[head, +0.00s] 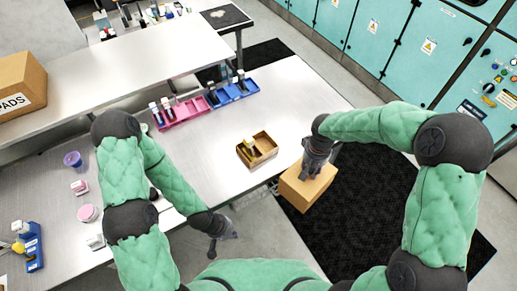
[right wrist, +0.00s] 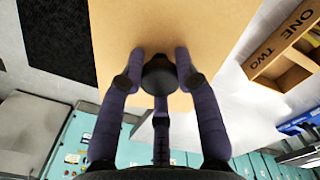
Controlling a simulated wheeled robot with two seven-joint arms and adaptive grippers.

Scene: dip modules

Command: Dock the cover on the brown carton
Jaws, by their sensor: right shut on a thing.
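The brown carton (head: 264,143) stands open on the steel table, with a divider and a pale and yellowish item inside. It also shows in the right wrist view (right wrist: 283,45), with "ONE" and "TWO" on its side. The tan cover (head: 300,192) hangs from my right gripper (head: 313,168), right of the carton and beyond the table's edge, apart from it. In the right wrist view, the fingers close around the dark knob on the cover (right wrist: 200,20). My left gripper (head: 224,234) is empty near the table's front edge, its fingers apart.
A pink tray (head: 182,112) and a blue tray (head: 236,91) holding small modules stand behind the carton. A purple cup (head: 73,159) and several small items lie at left. A "PADS" box (head: 20,82) sits on the raised shelf. Table around the carton is clear.

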